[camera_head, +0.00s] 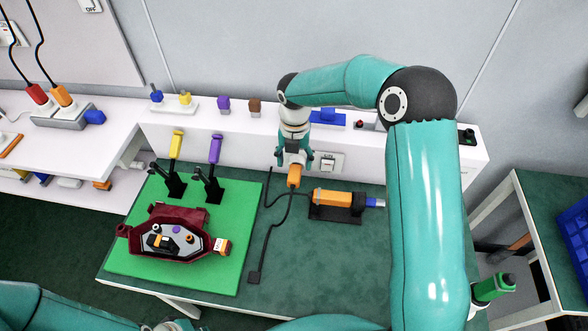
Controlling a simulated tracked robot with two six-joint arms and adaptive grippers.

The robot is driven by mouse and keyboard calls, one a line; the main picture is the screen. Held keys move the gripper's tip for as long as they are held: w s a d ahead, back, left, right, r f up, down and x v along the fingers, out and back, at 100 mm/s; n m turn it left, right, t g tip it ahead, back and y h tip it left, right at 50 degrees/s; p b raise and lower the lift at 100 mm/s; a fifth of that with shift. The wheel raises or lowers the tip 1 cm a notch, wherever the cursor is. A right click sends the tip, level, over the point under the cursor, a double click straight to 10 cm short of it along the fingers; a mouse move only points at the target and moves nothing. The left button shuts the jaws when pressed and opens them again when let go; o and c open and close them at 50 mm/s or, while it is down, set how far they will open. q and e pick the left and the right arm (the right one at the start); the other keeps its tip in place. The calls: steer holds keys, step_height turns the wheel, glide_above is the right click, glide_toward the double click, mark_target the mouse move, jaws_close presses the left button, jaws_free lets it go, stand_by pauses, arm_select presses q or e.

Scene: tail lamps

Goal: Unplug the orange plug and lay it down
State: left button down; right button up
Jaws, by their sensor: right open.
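An orange plug (294,176) with a black cord (269,228) shows just below my right gripper (295,160), in front of the white shelf's front face. The gripper points down with its fingers apart, and the plug's upper end is close to or between the fingertips. I cannot tell whether they touch. The gripper hides whatever the plug's upper end meets. Another orange plug (63,97) sits in a grey socket block (62,117) at the far left, beside a red plug (37,94). Part of my left arm shows at the bottom left; its gripper is not visible.
A switch plate (329,161) is right of the gripper. An orange tool (334,198) lies on a black holder on the table (315,255). The green mat (222,278) holds a dark red lamp housing (196,250) and two upright tools. The table's front middle is clear.

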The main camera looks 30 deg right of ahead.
mark_target(294, 170)
steer(key=shift+f, duration=2.4)
jaws_close()
